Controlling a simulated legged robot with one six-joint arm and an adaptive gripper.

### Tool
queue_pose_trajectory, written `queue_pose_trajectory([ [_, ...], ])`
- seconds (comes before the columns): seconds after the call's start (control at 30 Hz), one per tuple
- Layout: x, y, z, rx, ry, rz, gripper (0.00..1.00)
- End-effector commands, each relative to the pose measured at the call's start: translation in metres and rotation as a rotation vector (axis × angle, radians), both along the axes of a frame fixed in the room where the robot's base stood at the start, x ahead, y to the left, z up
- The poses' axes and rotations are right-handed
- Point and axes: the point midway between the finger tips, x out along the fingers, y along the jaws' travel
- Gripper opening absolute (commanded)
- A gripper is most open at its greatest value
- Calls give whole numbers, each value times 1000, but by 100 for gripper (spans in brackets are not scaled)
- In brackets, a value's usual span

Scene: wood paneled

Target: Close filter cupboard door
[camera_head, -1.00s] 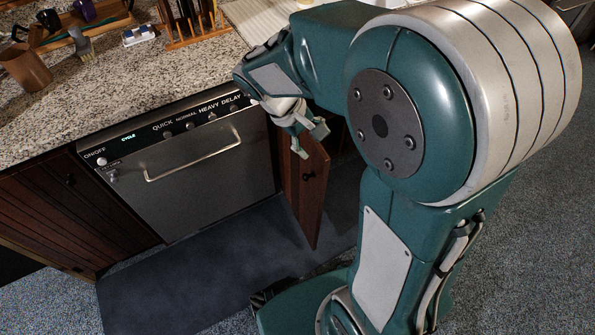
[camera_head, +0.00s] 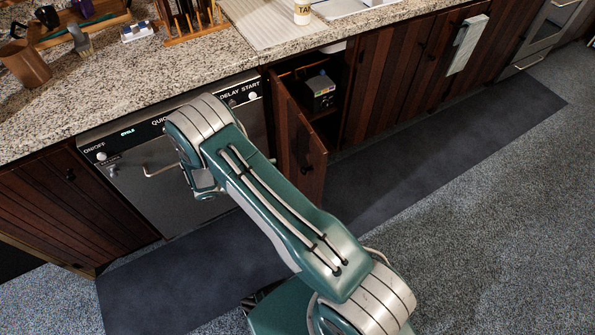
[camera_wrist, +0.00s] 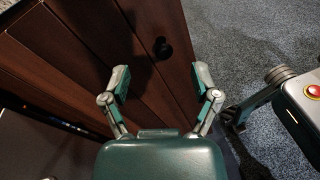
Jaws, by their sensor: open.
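The cupboard door (camera_head: 298,142) is dark wood and stands open, swung out from the counter to the right of the dishwasher. Its dark round knob shows in the head view (camera_head: 308,168) and in the wrist view (camera_wrist: 162,48). A dark box, perhaps the filter (camera_head: 320,92), sits inside the open cupboard. My gripper (camera_wrist: 160,85) is open and empty, with its two fingers spread in front of the door's panelled face (camera_wrist: 75,45). The knob lies beyond and between the fingertips; I cannot tell whether a finger touches the door.
The dishwasher (camera_head: 140,190) with its bar handle stands left of the door, partly behind my arm. The granite counter (camera_head: 110,110) runs above. Closed cupboards (camera_head: 385,85) stand to the right.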

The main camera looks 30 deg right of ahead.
Motion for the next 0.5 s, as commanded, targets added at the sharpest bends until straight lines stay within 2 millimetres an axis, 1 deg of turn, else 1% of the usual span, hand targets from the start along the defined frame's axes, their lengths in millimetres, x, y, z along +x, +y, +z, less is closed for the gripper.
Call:
queue_pose_trajectory([
  [0.03,-2,1,-16,-33,29,30,78],
  [0.1,-2,2,-31,-69,53,64,78],
  [0.2,-3,3,-43,-101,74,95,78],
  [0.37,-4,-2,-48,-115,81,108,78],
  [0.47,-5,-13,-48,-113,82,105,78],
  [0.5,-5,-20,-48,-113,83,105,78],
])
